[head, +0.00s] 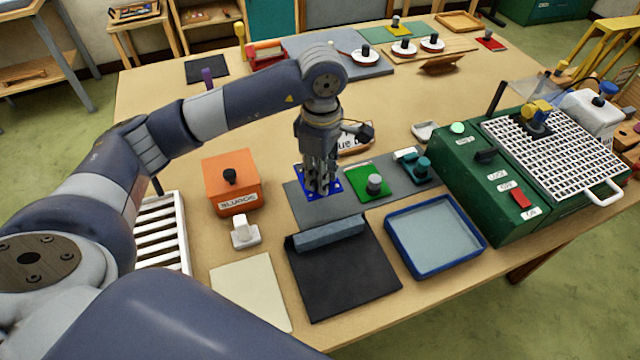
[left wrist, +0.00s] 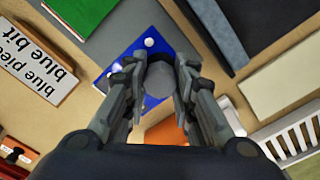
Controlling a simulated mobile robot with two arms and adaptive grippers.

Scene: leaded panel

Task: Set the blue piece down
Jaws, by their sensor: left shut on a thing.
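The blue piece (head: 335,186) is a flat blue plate with small pale dots. It is at the left part of the grey mat (head: 298,207), beside the green piece (head: 358,190). My left gripper (head: 318,185) points down and is shut on the blue piece by its round grey knob. In the left wrist view the fingers (left wrist: 160,80) close around the knob, with the blue plate (left wrist: 139,54) beyond. I cannot tell whether the plate touches the mat. My right gripper is not in view.
An orange box (head: 230,180) stands to the left. A black pad (head: 342,275) and a blue-rimmed tray (head: 468,262) lie in front. A sign (left wrist: 42,70) reads "blue piece".

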